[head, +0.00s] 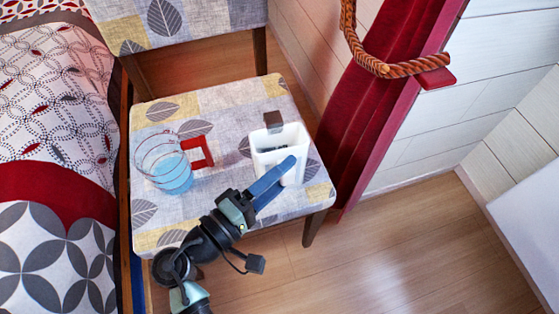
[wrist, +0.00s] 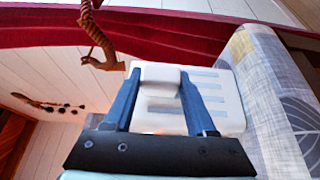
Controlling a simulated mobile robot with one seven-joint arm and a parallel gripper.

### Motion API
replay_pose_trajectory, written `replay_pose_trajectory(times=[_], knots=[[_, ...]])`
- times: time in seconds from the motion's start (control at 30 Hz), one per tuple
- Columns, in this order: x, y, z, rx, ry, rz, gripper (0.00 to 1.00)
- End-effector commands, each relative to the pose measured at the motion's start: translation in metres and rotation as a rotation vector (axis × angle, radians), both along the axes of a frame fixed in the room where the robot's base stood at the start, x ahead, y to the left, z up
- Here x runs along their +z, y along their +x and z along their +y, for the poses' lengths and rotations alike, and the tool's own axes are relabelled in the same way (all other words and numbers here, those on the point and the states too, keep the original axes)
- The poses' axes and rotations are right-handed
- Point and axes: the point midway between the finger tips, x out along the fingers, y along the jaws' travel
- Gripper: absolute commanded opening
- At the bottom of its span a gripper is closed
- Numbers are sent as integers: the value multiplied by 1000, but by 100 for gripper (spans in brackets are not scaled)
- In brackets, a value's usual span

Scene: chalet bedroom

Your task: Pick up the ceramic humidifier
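The ceramic humidifier appears to be the white box-shaped vessel (head: 268,152) with a dark opening on top, near the chair seat's right side. In the wrist view the white body (wrist: 228,103) fills the space ahead of my gripper, with pale slot-like stripes on its face. My gripper (head: 283,170) is at its near side in the head view, partly covering it. In the wrist view the blue fingers of my gripper (wrist: 160,76) stand apart, with a small white raised part of the body between them. I cannot tell whether they touch it.
A red square frame (head: 197,151) and a small brown block (head: 273,121) are also there. A red curtain with a rope (head: 384,68) hangs at right; a bed (head: 50,130) is at left.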

Motion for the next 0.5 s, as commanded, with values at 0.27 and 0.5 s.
replay_pose_trajectory(times=[0.27,0.5], knots=[[0,0,0,0,-1,-1,3],[0,0,0,0,-1,0,0]])
